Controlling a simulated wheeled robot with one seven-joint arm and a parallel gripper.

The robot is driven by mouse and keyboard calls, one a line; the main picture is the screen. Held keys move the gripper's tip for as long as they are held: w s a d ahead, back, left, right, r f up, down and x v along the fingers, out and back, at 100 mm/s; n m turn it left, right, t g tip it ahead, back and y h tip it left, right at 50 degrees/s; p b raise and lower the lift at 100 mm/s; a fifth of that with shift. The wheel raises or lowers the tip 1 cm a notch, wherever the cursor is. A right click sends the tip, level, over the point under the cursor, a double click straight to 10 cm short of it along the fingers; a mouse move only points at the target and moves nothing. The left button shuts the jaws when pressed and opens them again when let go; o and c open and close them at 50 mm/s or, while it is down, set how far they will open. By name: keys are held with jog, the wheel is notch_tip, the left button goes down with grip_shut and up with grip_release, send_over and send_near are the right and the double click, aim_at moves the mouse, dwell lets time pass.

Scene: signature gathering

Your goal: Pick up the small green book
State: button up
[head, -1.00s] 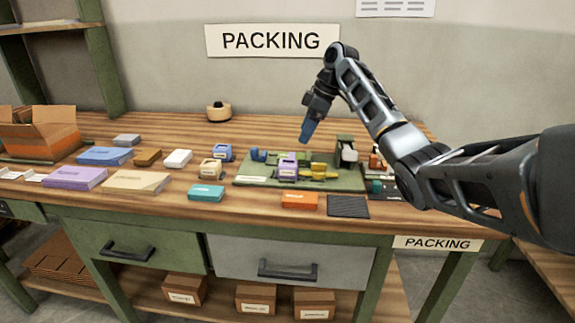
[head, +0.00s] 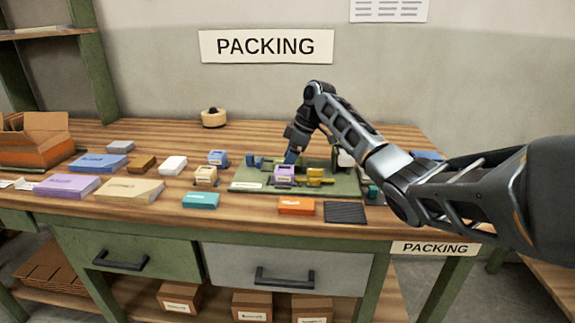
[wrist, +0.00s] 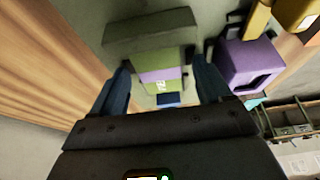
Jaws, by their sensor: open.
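A small green book with a purple band (wrist: 160,60) lies between my gripper's fingers in the wrist view. A white mark shows on its near green part. In the head view I cannot make the book out clearly; my gripper (head: 290,158) is in front of that area. My gripper (wrist: 160,65) is open, with one blue finger on each side of the book. I cannot tell whether the fingers touch it. In the head view the fingers point down over the green board (head: 246,185) on the workbench.
A purple block (head: 284,175) and yellow pieces (head: 318,178) stand on the board near my gripper; the purple block also shows in the wrist view (wrist: 250,62). A grey-green bar (wrist: 150,32) lies beyond the book. Teal (head: 201,201) and orange (head: 296,206) boxes lie in front.

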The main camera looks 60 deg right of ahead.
jog(key=c, duration=1.2)
jog(key=shift+c, duration=0.2)
jog(key=shift+r, duration=0.15)
